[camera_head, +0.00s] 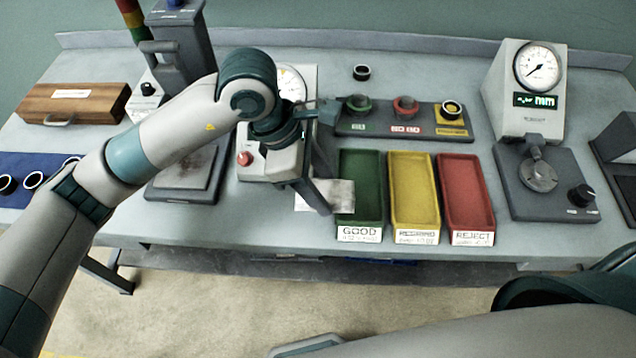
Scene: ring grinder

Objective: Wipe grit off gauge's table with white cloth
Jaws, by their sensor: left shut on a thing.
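The gauge (523,115) stands at the right of the bench, with a round dial and a lit green display. Its small round metal table (539,177) sits on the dark base in front; grit on it is too small to make out. My left gripper (322,203) points down near the front of the bench, left of the green tray, far from the gauge. It is shut on the white cloth (341,196), a greyish, speckled flat piece beside its fingers. My right arm crosses the lower right, with its gripper out of view.
Green (361,228), yellow (414,228) and red (472,228) trays lie between the cloth and the gauge. Behind them is a dark rack (380,130) with rings. A black knob (581,195) rises beside the gauge's table. A wooden box (72,104) lies at left.

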